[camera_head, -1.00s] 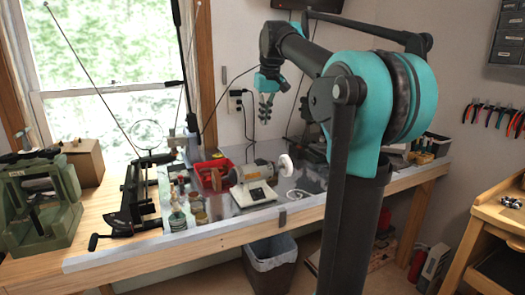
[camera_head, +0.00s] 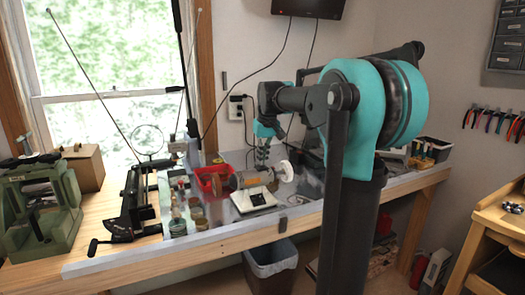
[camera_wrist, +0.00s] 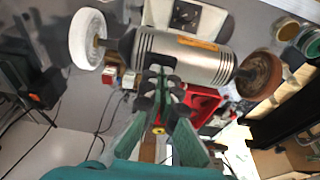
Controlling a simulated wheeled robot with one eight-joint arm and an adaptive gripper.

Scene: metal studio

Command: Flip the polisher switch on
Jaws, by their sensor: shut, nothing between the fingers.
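The polisher (camera_head: 250,180) stands on the bench with a silver motor body, a white wheel (camera_head: 285,171) on one end and a brown wheel on the other. In the wrist view its motor (camera_wrist: 205,62) lies across the upper middle, with the white wheel (camera_wrist: 88,38) left and the brown wheel (camera_wrist: 258,76) right. Its pale base (camera_wrist: 213,22) has a dark switch plate (camera_wrist: 185,14) at the top edge; fine switch detail is too small to tell. My gripper (camera_wrist: 160,72) is shut and empty, its tips overlapping the motor in view. In the head view my gripper (camera_head: 262,160) is just above and behind the motor; contact is unclear.
A red bin (camera_head: 212,180) sits behind the polisher. Several jars (camera_head: 197,212) stand to its left. A black stand tool (camera_head: 130,205) and a green machine (camera_head: 40,205) are farther left. The bench front edge is clear.

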